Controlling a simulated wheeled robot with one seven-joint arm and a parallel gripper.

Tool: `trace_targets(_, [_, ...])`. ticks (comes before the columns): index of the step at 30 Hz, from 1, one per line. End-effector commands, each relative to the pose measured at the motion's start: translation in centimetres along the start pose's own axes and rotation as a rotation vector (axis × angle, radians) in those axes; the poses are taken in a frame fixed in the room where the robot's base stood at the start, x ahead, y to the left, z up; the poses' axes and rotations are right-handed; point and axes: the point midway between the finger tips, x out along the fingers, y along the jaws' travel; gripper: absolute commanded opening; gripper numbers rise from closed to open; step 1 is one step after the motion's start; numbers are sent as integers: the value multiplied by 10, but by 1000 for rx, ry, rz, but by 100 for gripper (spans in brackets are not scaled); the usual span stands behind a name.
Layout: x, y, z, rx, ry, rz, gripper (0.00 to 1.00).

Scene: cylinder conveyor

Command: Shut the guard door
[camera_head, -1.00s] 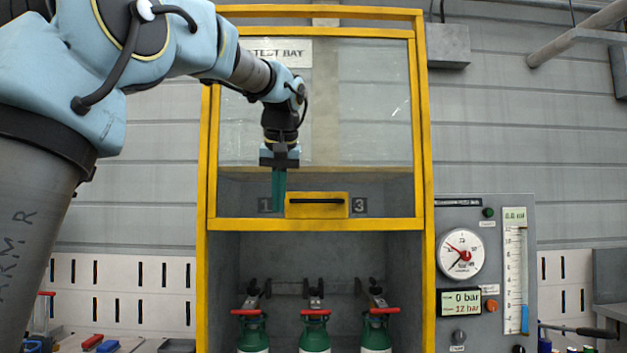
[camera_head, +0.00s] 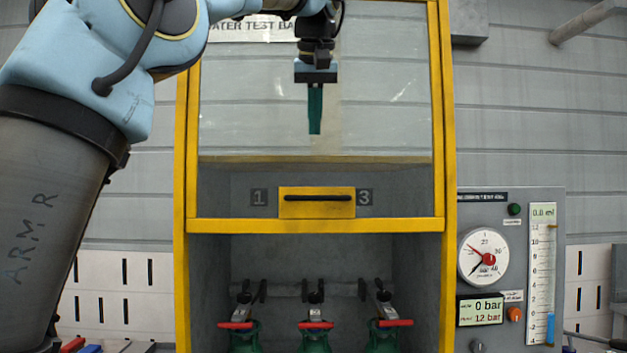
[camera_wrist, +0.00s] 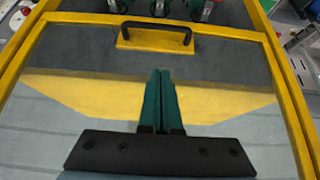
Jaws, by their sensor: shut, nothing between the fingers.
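The guard door (camera_head: 315,225) is a clear pane in a yellow frame, covering the upper part of the bay. Its lower edge sits above the cylinders, so the bay's lower part is open. A black handle on a yellow plate (camera_head: 317,209) is at the door's bottom middle; it also shows in the wrist view (camera_wrist: 155,38). My gripper (camera_head: 315,130) is shut and empty, pointing down in front of the pane above the handle. In the wrist view its green fingers (camera_wrist: 163,75) are together, apart from the handle.
Several green cylinders (camera_head: 315,340) with red handles stand in the open lower bay, below clamps on a rail. A grey panel (camera_head: 465,205) with a pressure gauge (camera_head: 483,257) and a tall scale (camera_head: 541,275) stands to the right. A white slotted board (camera_head: 110,300) is at the left.

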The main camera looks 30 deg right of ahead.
Motion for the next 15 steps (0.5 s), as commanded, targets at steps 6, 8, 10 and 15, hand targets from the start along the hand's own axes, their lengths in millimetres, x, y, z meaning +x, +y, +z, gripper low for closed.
trace_targets(6, [32, -1, 1, 0, -5, -3, 0])
trace_targets(8, [45, -1, 1, 0, -6, -3, 0])
trace_targets(10, [59, -1, 0, 0, -5, -2, 0])
trace_targets(15, [94, -1, 0, 0, -6, -3, 0])
